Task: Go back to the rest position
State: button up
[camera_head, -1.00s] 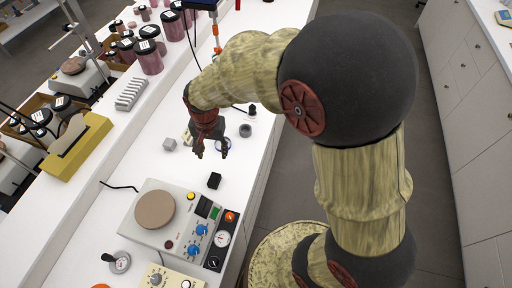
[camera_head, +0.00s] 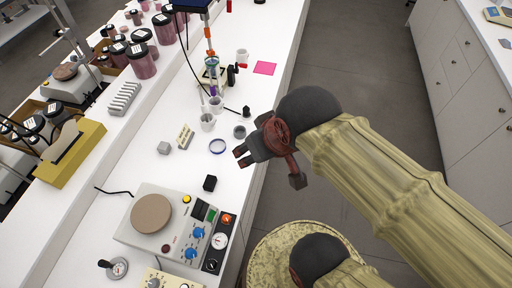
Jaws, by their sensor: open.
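My gripper (camera_head: 240,157) is at the middle of the view, over the right edge of the white bench (camera_head: 160,174). Its dark fingers point left, are apart, and hold nothing. My arm reaches in from the lower right.
A hotplate-like device (camera_head: 165,222) with knobs stands at the front. A black block (camera_head: 209,183), a grey cube (camera_head: 164,148), a small dark-grey cup (camera_head: 239,132) and white mugs (camera_head: 208,122) stand nearby. The floor aisle at right is clear.

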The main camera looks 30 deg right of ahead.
jog(key=shift+f, duration=0.1)
notch_tip(320, 180, down, 13)
jog(key=b, duration=1.3)
jog(key=shift+w, duration=0.1)
